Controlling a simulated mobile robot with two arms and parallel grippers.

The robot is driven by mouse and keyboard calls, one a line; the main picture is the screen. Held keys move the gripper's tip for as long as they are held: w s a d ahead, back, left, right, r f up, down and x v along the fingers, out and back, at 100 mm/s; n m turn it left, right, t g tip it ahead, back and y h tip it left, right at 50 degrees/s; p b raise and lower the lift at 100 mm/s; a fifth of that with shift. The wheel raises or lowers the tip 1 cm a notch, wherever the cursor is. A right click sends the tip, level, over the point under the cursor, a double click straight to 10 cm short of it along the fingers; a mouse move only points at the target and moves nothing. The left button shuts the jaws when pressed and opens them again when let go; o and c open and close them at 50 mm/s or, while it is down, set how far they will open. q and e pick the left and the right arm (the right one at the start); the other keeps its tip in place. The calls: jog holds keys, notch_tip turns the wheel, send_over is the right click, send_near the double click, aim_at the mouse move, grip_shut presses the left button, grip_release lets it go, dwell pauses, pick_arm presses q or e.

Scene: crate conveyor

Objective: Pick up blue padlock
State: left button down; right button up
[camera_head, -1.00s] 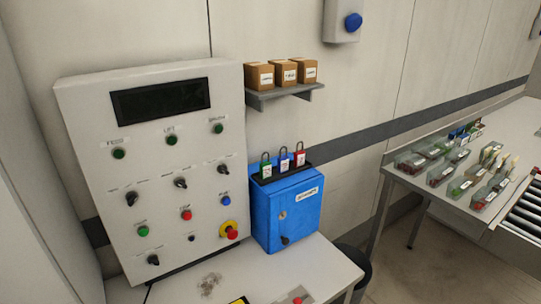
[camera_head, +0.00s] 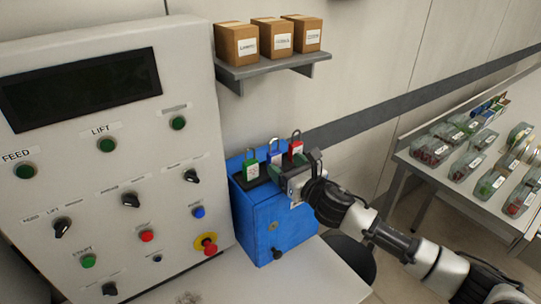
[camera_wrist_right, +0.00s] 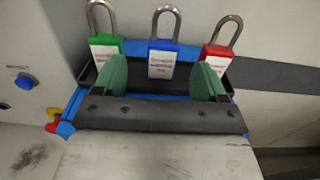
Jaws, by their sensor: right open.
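The blue padlock (camera_head: 273,154) stands upright in the middle of a row on top of the blue box (camera_head: 268,216), with a green padlock (camera_head: 251,166) to its left and a red padlock (camera_head: 295,146) to its right. My right gripper (camera_head: 284,178) is at the front of the box top, close to the padlocks. In the right wrist view the blue padlock (camera_wrist_right: 163,58) shows between the two green fingertips of the right gripper (camera_wrist_right: 165,80), which are apart with nothing held. My left gripper is not in view.
A control panel (camera_head: 110,100) with buttons and an emergency stop (camera_head: 206,244) stands at the left. A shelf (camera_head: 275,67) with three cardboard boxes hangs above. A table with several clear bins (camera_head: 432,150) is at the right.

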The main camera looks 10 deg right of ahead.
aim_at(276, 156)
jog(key=shift+w+a, duration=0.15)
jog(key=shift+w, duration=0.45)
jog(key=p+x, duration=0.1)
jog(key=x, duration=0.3)
jog(key=shift+w+a+f, duration=0.1)
jog(key=shift+w, duration=0.45)
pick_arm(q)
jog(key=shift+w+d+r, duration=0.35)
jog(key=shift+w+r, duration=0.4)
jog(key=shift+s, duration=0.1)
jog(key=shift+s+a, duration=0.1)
pick_arm(e)
jog(key=c, duration=1)
